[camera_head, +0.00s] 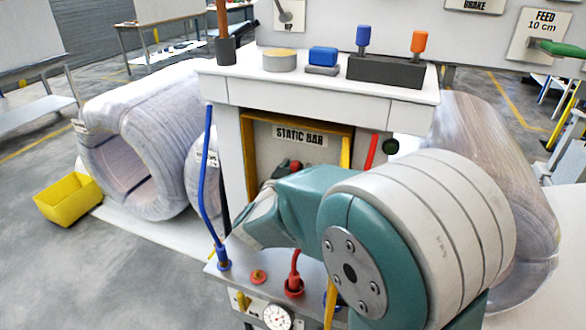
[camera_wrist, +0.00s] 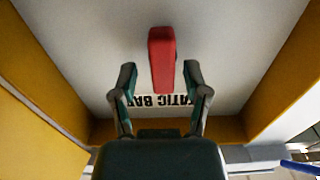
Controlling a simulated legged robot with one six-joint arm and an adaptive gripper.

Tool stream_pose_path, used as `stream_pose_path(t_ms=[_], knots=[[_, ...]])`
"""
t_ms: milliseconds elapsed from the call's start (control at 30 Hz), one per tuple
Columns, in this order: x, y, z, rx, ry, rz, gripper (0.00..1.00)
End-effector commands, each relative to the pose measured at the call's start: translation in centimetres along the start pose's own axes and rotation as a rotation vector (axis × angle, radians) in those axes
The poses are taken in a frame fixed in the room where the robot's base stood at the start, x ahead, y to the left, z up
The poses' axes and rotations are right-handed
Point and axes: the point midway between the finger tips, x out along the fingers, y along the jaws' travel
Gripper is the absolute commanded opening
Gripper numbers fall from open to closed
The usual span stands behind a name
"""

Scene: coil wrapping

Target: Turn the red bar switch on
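The red bar switch (camera_wrist: 161,58) is a red block on the pale back panel of a yellow-edged recess, seen in the wrist view above an upside-down STATIC BAR label. My gripper (camera_wrist: 160,78) is open, with one finger on each side of the switch's lower end. A gap shows between each finger and the switch, and I see no contact. In the head view a little red (camera_head: 297,164) shows with dark parts under the STATIC BAR label (camera_head: 300,135). My arm hides most of the gripper there.
The yellow recess walls (camera_wrist: 40,125) stand close around my gripper. In the head view, a lower ledge holds a blue lever (camera_head: 208,190), a red knob (camera_head: 293,285) and a gauge (camera_head: 277,317). Wrapped coils (camera_head: 140,140) stand at left and right, with a yellow bin (camera_head: 68,198) at left.

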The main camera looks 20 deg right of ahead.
Motion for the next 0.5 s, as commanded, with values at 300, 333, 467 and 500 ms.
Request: stream_pose_path(t_ms=[300, 333, 467, 500], knots=[[0.45, 0.35, 0.06, 0.003, -0.006, -0.005, 0.0], [0.51, 0.35, 0.06, 0.004, -0.006, -0.005, 0.0], [0.69, 0.31, 0.06, 0.004, -0.006, -0.005, 0.0], [0.73, 0.3, 0.06, 0.004, -0.006, -0.004, 0.0]])
